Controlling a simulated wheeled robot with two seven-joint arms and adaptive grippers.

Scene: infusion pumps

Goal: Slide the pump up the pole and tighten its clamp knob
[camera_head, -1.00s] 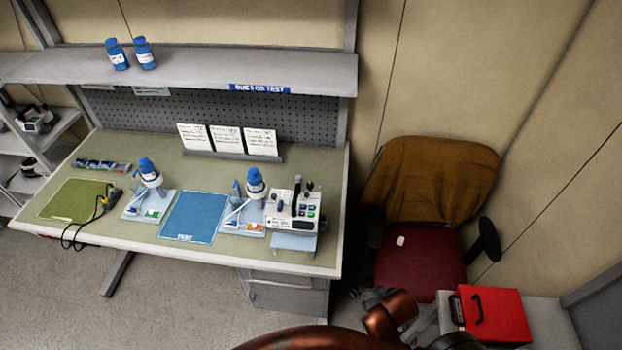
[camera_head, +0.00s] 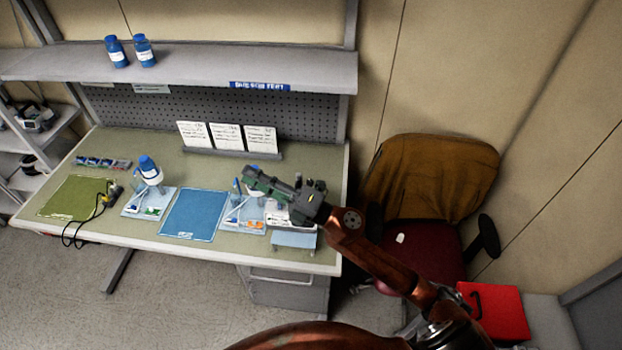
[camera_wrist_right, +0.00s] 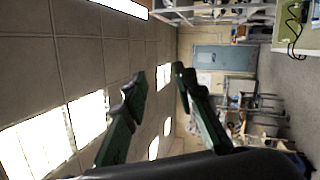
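A white boxy device with dark knobs, which looks like the pump (camera_head: 281,217), stands at the right end of the bench. My right gripper (camera_head: 252,180) hangs in front of it in the head view and hides most of it. The gripper's fingers point left and are apart, with nothing between them. In the right wrist view the open fingers (camera_wrist_right: 159,80) show only ceiling lights and the far room behind them. I cannot make out a pole or a clamp knob. My left gripper is not in view.
The bench (camera_head: 130,232) holds a blue mat (camera_head: 193,215), a green mat (camera_head: 75,198), a blue-capped bottle (camera_head: 150,170) and upright cards (camera_head: 228,138). A shelf (camera_head: 200,68) overhangs the back. A chair (camera_head: 430,185) and a red box (camera_head: 493,310) stand at right.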

